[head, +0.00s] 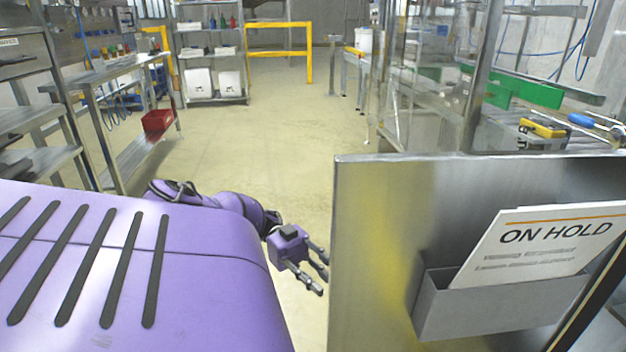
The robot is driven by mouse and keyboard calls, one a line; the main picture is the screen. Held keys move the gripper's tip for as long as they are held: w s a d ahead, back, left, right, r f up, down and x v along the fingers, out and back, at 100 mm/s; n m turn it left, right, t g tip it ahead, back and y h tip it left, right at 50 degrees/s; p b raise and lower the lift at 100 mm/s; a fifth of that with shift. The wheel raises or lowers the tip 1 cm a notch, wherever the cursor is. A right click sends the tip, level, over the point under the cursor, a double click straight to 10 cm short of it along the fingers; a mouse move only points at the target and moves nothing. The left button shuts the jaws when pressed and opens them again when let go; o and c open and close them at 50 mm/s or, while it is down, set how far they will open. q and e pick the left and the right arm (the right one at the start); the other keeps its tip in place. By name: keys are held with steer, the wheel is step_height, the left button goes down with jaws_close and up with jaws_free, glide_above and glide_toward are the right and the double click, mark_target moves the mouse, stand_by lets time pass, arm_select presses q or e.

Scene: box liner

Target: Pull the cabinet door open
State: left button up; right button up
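A brushed-metal panel (385,240), which looks like the cabinet door, stands upright at the lower right. A grey metal holder (500,308) on its face carries a white "ON HOLD" card (545,245). No handle shows on the visible part, and I cannot tell how far the door stands open. My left gripper (318,272) is just left of the door's left edge, its fingers spread and empty, apart from the panel as far as I can see. My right gripper is not in view.
A metal workbench (125,68) with a red bin (157,120) on its lower shelf stands at the left. A yellow rail (280,53) is at the back. Clear floor (250,140) lies beyond my arm. A yellow tool (545,128) lies behind the panel at the right.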

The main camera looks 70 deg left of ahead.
arm_select(q)
steer(key=shift+v, duration=1.85)
